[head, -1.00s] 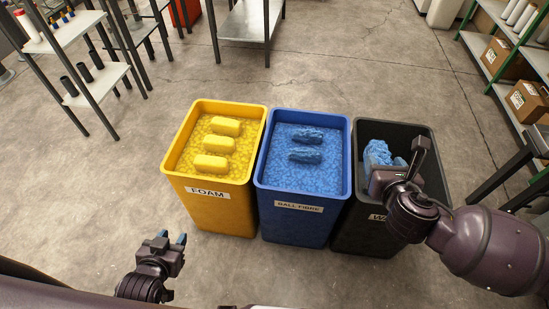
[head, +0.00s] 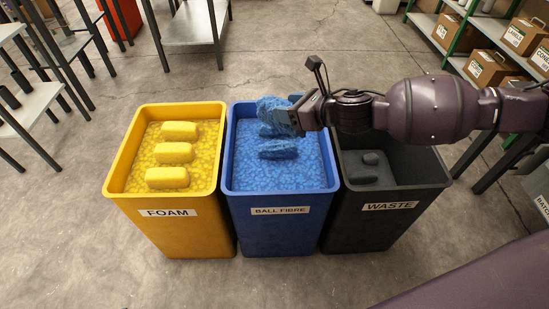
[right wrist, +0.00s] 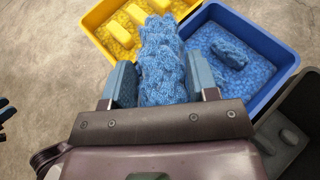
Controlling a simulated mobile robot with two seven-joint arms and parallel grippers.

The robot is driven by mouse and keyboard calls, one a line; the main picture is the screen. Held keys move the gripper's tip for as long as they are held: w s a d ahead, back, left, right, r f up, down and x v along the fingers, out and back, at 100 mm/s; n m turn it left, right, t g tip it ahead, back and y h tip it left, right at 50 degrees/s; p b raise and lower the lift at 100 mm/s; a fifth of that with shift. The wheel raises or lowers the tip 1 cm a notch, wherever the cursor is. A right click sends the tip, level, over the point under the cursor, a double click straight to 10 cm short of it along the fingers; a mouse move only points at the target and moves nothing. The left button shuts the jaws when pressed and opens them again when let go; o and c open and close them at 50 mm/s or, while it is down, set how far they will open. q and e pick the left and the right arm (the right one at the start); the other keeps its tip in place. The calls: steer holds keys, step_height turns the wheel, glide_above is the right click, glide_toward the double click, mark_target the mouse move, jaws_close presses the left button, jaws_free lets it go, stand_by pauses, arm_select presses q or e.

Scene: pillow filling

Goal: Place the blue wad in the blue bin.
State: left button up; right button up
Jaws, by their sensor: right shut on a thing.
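The blue wad (head: 276,115) is a rough, textured lump. My right gripper (head: 299,115) is shut on it and holds it over the far part of the blue bin (head: 279,190), labelled BALL FIBRE. In the right wrist view the wad (right wrist: 161,62) sits between the two fingers (right wrist: 162,85) and sticks out past them. The bin holds blue fill with a darker blue lump (head: 278,149) on it; another lies partly hidden behind the held wad. My left gripper is outside the head view; a dark piece cropped at the right wrist view's left edge may be it.
The yellow FOAM bin (head: 168,224) stands left of the blue bin, with three yellow lumps on its fill. The black WASTE bin (head: 387,228) stands to the right, with dark lumps inside. A metal table (head: 196,22) and shelves with boxes (head: 489,66) stand behind.

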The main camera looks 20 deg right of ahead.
steer(key=w+d+f+n+g+y+b, duration=0.1)
steer(key=w+f+n+b, duration=0.1)
steer(key=w+f+b, duration=0.3)
steer(key=w+d+f+n+g+y+b, duration=0.1)
steer(key=w+f+y+b, duration=0.15)
steer(key=f, duration=0.35)
steer(key=shift+g+h, duration=0.25)
steer(key=shift+g, duration=0.15)
step_height(320, 180, down, 20)
steer(key=b, duration=0.7)
steer(key=shift+a+f+b, duration=0.15)
steer(key=shift+f+b, duration=0.05)
steer(key=shift+b, duration=0.2)
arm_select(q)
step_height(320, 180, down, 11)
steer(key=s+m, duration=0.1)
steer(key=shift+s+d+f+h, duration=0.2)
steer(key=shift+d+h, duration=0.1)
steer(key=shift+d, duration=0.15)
arm_select(e)
steer(key=shift+r, duration=0.15)
steer(key=o, duration=0.9)
steer(key=shift+o, duration=0.2)
